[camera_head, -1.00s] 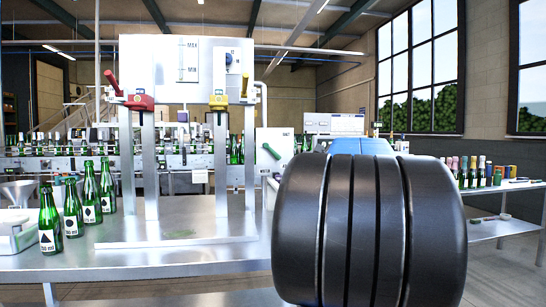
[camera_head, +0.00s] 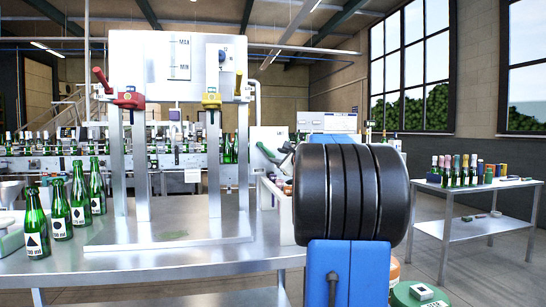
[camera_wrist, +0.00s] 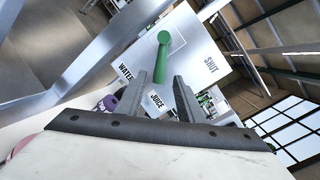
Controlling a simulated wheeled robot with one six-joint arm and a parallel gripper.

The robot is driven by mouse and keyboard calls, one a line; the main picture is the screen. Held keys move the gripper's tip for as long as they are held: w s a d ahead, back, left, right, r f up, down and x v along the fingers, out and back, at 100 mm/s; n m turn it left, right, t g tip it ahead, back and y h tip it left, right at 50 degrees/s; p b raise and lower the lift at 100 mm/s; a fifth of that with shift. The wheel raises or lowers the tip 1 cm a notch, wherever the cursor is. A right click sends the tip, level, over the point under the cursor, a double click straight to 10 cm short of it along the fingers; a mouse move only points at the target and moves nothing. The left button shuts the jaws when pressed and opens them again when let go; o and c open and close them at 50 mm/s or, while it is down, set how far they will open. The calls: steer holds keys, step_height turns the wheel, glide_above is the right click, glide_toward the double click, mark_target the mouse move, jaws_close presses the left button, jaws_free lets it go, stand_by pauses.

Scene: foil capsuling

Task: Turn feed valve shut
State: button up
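The feed valve is a white panel with a green lever (camera_wrist: 160,62). In the wrist view the panel (camera_wrist: 190,25) bears the words WATER, JUICE and SHUT. The lever runs from its round end down toward JUICE; SHUT is off to the right. My gripper (camera_wrist: 160,82) is open, its two grey fingers apart and empty. The lever's lower end shows between the fingertips in the picture; I cannot tell the depth gap. In the head view the lever (camera_head: 266,152) and panel (camera_head: 262,136) stand right of the filler frame, partly covered by my arm.
A metal table (camera_head: 190,254) holds a filler frame with a red-handled valve (camera_head: 128,98) and a yellow-handled valve (camera_head: 212,100), plus several green bottles (camera_head: 60,210) at left. A side table (camera_head: 447,190) with bottles stands at right, with open floor beside it.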

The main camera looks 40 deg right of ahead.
mark_target(271, 154)
steer(key=shift+x, duration=2.3)
jaws_close()
